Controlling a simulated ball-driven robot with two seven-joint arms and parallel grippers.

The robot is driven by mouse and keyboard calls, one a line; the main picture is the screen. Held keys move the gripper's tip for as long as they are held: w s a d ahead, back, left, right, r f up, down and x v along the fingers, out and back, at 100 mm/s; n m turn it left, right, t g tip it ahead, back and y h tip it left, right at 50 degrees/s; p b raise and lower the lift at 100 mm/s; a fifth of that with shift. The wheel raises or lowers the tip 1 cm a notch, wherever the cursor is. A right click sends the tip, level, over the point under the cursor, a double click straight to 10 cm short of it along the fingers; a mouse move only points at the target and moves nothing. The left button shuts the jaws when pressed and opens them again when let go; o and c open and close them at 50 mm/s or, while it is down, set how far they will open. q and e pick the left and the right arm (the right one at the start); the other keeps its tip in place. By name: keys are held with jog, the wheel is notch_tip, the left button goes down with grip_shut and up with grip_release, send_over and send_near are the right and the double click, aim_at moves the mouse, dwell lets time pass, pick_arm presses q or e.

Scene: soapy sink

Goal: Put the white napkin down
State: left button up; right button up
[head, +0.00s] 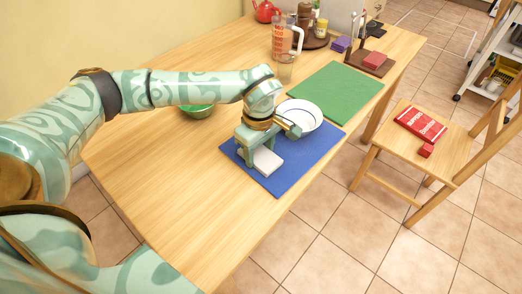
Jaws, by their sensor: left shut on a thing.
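The white napkin (266,161) is a small, flat, folded-looking white piece at the front left of the blue mat (288,178). My left gripper (261,154) is over the blue mat, pointing down, and shut on the napkin. The napkin is low over the mat or touching it; I cannot tell which. The gripper's fingers hide part of the napkin. My right gripper is not in view.
A green bowl (197,111) stands behind my arm. A green mat (336,92) lies farther back, with a measuring jug (283,38) beyond it. The table's left front is clear.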

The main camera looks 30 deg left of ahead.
aim_at(260, 154)
pick_arm(q)
jog(key=shift+s+r, duration=0.1)
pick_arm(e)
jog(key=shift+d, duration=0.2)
pick_arm(q)
jog(key=o, duration=0.9)
jog(key=shift+o, duration=0.2)
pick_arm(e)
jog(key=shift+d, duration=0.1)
pick_arm(q)
notch_tip(260, 154, up, 12)
jog(key=p, duration=0.5)
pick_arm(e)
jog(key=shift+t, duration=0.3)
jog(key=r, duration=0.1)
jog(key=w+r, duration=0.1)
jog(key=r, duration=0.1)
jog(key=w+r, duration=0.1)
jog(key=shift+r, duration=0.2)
